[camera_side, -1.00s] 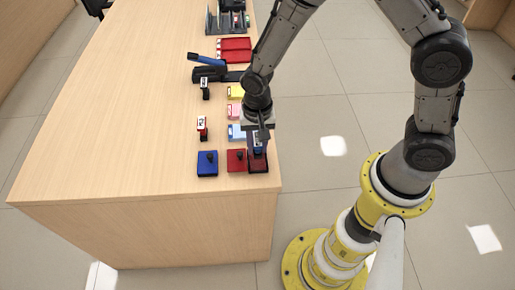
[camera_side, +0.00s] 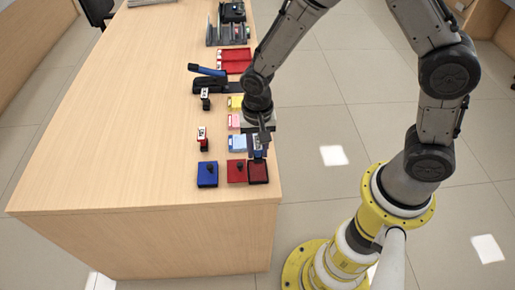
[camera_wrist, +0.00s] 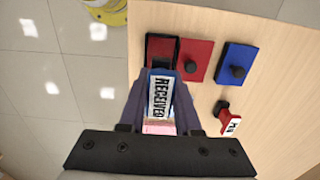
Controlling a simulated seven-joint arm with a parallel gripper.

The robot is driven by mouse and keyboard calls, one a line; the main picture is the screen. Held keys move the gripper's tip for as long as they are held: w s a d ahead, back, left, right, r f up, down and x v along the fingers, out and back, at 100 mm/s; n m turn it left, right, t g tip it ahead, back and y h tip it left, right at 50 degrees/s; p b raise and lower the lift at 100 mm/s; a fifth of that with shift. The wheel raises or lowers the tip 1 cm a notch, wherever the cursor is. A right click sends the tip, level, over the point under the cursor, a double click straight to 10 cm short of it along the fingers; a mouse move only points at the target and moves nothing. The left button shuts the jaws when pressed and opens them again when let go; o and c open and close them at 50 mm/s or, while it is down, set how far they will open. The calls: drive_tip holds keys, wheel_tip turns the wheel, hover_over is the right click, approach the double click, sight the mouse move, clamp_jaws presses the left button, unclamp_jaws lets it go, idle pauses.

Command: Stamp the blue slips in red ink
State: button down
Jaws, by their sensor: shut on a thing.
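My gripper (camera_side: 263,134) is shut on a blue stamp (camera_side: 258,153). In the wrist view, the stamp's white label reads RECEIVED (camera_wrist: 160,97), between the two fingers (camera_wrist: 161,88). The open red ink pad (camera_side: 258,172) lies at the counter's near right corner, just nearer than the stamp; it also shows in the wrist view (camera_wrist: 161,48). Its red lid (camera_side: 236,171) with a black knob lies beside it. Blue slips (camera_side: 236,142) lie left of my gripper, partly hidden. The stamp's underside is hidden.
A closed blue ink pad (camera_side: 207,175) is left of the red lid. A red stamp (camera_side: 202,138) and a black stamp (camera_side: 205,99) stand further back. Pink slips (camera_side: 233,121), yellow slips (camera_side: 235,102), a blue-handled black punch or stapler (camera_side: 209,84) and a red tray (camera_side: 235,57) follow behind.

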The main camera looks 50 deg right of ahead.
drive_tip(key=shift+w+r, duration=0.15)
approach(245, 141)
drive_tip(key=s+a+r, duration=0.1)
drive_tip(key=s+a, duration=0.2)
drive_tip(key=a, duration=0.1)
drive_tip(key=w+d, duration=0.3)
drive_tip(key=d, duration=0.1)
drive_tip(key=shift+f, duration=3.1)
drive_tip(key=shift+f, duration=0.55)
drive_tip(key=shift+r, duration=3.05)
